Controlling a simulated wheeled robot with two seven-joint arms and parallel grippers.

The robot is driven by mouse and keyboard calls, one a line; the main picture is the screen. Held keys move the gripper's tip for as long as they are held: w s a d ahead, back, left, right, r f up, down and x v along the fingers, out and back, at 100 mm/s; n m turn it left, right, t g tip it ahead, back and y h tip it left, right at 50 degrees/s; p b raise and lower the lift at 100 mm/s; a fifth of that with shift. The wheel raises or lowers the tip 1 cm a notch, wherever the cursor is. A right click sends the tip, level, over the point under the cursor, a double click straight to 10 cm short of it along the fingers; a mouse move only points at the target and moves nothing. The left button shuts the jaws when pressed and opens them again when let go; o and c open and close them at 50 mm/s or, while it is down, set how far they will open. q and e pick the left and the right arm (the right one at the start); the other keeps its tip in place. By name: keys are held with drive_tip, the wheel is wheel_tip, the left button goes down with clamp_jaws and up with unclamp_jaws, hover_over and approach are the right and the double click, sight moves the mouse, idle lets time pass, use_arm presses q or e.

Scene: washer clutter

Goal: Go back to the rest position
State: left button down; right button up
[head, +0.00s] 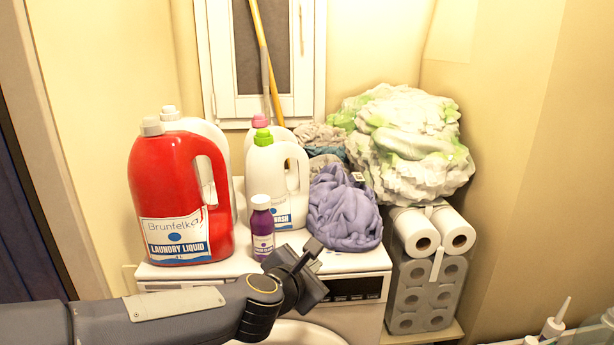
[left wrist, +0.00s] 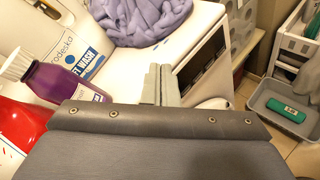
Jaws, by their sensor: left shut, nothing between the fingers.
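My left arm comes in from the left in the head view, and my left gripper (head: 308,268) is shut and empty in front of the washer's top front edge. In the left wrist view the two fingers of my left gripper (left wrist: 160,84) lie together with nothing between them. The white washer (head: 355,262) stands behind and below the gripper. A small purple bottle (head: 262,232) with a white cap stands just left of the gripper on the washer top, apart from it; it also shows in the left wrist view (left wrist: 62,84). My right gripper is not in view.
A red laundry liquid jug (head: 172,190), white jugs (head: 270,172) and a purple cloth (head: 343,210) crowd the washer top. Toilet paper packs (head: 424,290) stand at the right, below a green-white bundle (head: 405,140). A grey bin (left wrist: 285,112) stands on the floor.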

use_arm(q)
drive_tip(key=s+a+r+m+g+h, duration=0.1)
drive_tip(key=s+a+m+g+h, duration=0.1)
drive_tip(key=s+a+m, duration=0.95)
drive_tip(key=s+a+f+m+g+y, duration=0.2)
drive_tip(key=s+a+f+m, duration=0.3)
drive_tip(key=s, duration=0.4)
drive_tip(key=s+a+f+m+g+y, duration=0.2)
drive_tip(key=s+a+f+m, duration=0.35)
drive_tip(key=s, duration=0.25)
wheel_tip(320, 180, up, 16)
drive_tip(key=p, duration=1.7)
drive_tip(key=shift+s+d+r+m+g, duration=0.2)
drive_tip(key=shift+s+m+g, duration=0.1)
drive_tip(key=shift+g, duration=0.1)
